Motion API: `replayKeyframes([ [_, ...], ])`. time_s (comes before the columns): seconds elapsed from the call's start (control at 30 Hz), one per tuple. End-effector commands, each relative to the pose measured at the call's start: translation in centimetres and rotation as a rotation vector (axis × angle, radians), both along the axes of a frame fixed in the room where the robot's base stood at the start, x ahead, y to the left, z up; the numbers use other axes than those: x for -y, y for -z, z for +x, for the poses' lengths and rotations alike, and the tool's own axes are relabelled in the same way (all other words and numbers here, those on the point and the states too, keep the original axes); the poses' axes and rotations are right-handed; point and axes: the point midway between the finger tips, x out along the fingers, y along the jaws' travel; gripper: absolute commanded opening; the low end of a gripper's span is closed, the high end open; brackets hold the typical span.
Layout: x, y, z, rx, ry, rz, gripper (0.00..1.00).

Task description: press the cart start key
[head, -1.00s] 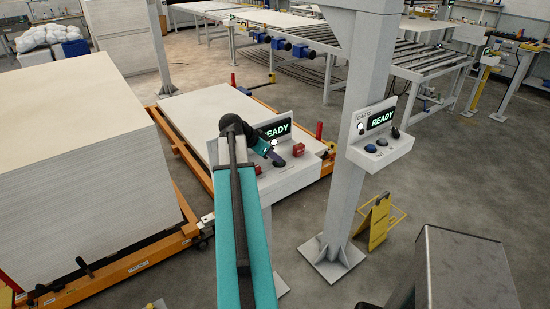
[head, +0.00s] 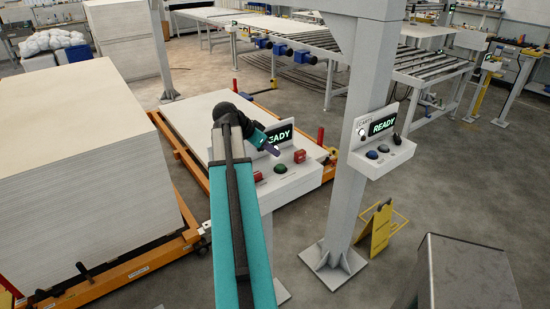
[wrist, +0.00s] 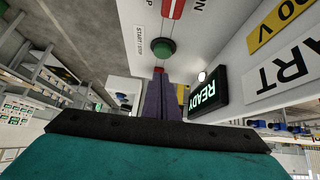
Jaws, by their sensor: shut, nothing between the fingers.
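A white control box (head: 305,178) stands in front of my arm, with a lit READY display (head: 278,136). Its green round key (head: 280,169) sits between two red parts. The green key also shows in the wrist view (wrist: 160,48), near a label reading START. A large label ending in "ART" (wrist: 297,68) is partly cut off there. My gripper (head: 275,150) is shut and empty, its tips just above and behind the green key in the head view. In the wrist view the purple fingers (wrist: 160,75) point toward the key, and a gap appears between them.
A second box (head: 385,162) with READY display and blue key (head: 371,155) is on the grey column (head: 360,90). A red part (head: 299,156) is right of the green key. A board stack (head: 85,165) stands left, a grey metal box (head: 465,275) front right.

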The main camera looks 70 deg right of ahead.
Motion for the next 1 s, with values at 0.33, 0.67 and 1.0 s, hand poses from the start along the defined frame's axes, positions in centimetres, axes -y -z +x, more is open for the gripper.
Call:
replayKeyframes([
  [0.33, -2.1, -2.9, 1.7, 0.002, -0.003, -0.002, 0.00],
  [0.67, -3.6, -5.0, 2.8, 0.001, -0.004, -0.002, 0.00],
  [1.0, -3.8, -5.3, 2.9, 0.000, -0.005, -0.001, 0.00],
])
